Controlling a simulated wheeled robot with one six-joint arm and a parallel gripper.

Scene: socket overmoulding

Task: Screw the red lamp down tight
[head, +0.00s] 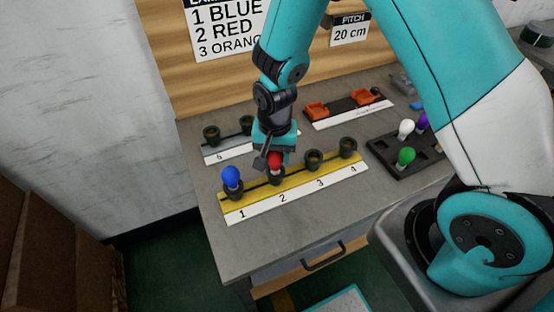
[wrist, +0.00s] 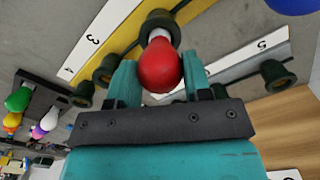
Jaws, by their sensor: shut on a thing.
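The red lamp (head: 275,161) is in the socket marked 2 on the yellow strip (head: 330,171) in the head view. My gripper (head: 268,157) comes down on it from above and is shut on it. In the wrist view the red lamp (wrist: 160,66) lies between the two teal fingers of my gripper (wrist: 158,82). Its pale neck enters the dark socket (wrist: 160,27). How deep the thread sits cannot be told.
A blue lamp (head: 231,177) stands in socket 1, close to my gripper. Sockets 3 (head: 313,159) and 4 (head: 348,147) are empty. A grey socket strip (head: 225,150) lies behind. A dark tray (head: 383,150) at the right holds white, green and purple lamps. An orange-and-black fixture (head: 345,105) lies at the back.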

